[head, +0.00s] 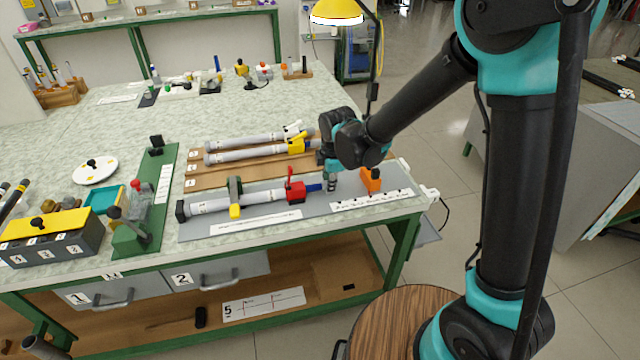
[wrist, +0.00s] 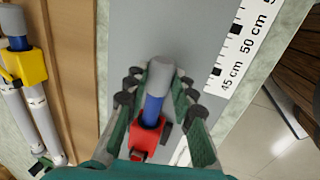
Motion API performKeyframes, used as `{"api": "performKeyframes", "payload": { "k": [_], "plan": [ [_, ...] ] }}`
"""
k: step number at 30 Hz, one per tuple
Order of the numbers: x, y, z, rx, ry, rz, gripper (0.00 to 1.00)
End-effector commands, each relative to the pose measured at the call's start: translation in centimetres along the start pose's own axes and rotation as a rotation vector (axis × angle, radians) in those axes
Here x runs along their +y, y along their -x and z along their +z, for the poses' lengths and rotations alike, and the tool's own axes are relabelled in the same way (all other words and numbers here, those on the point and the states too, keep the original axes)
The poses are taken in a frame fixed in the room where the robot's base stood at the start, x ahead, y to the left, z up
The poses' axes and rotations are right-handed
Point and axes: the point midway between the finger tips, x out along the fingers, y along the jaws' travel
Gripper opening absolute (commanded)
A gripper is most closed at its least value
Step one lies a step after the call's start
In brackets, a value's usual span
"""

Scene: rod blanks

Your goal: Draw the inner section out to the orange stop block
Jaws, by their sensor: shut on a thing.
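A white tube (head: 245,202) lies along the grey board (head: 270,221), held by a yellow-handled clamp (head: 235,205). At its right end is a red collar (head: 296,192) with a red lever standing up. The blue inner section (head: 314,188) sticks out of the collar a short way. In the wrist view the blue section (wrist: 152,110) ends in a grey tip (wrist: 160,75). My gripper (head: 331,184) is shut on this end, its fingers either side of it in the wrist view (wrist: 157,92). The orange stop block (head: 371,180) stands to the right, apart from my gripper.
A printed centimetre scale (head: 370,200) runs along the board's front edge; the wrist view shows its 45 and 50 cm marks. Two more white tubes (head: 245,148) lie on the wooden board behind. Grey board surface is bare between gripper and block.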

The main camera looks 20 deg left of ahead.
Motion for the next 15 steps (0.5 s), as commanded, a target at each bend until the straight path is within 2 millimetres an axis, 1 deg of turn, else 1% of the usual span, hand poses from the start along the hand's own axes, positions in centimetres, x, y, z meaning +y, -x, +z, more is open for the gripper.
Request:
{"api": "performKeyframes", "payload": {
  "k": [1,6,9,12,15],
  "plan": [
    [0.1,0.0,1.5,-0.002,-0.008,0.001,0.0],
    [0.0,0.0,5.6,-0.002,-0.007,0.001,0.0],
    [0.0,0.0,7.6,-0.002,-0.007,0.001,0.0],
    [0.0,0.0,9.0,-0.001,-0.005,0.001,0.0],
    [0.0,0.0,9.9,-0.001,-0.003,0.001,0.0]
  ]
}}
